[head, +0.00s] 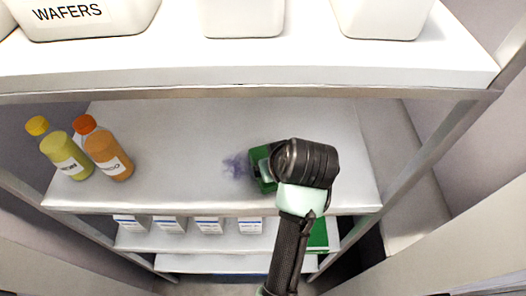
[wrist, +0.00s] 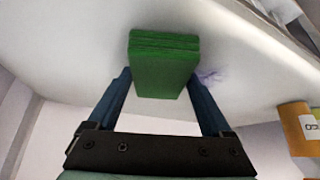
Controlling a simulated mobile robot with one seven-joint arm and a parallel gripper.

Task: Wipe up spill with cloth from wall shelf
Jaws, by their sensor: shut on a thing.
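The purple spill (head: 237,166) is a faint smudge on the white middle shelf (head: 190,130), left of my gripper in the head view. It also shows in the wrist view (wrist: 210,77), just right of the cloth. The cloth (wrist: 163,68) is a thick green folded block. In the wrist view it sits between the two blue fingers of my gripper (wrist: 160,88), which is shut on it. In the head view my arm hides part of the cloth (head: 257,158), which is at the shelf surface, beside the spill. I cannot tell whether it presses on the shelf.
A yellow bottle (head: 62,155) and an orange bottle (head: 107,155) stand at the shelf's left; an orange one shows in the wrist view (wrist: 301,128). White bins, one labelled WAFERS (head: 85,18), stand above. Several white boxes (head: 168,224) and a green item (head: 319,236) are below.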

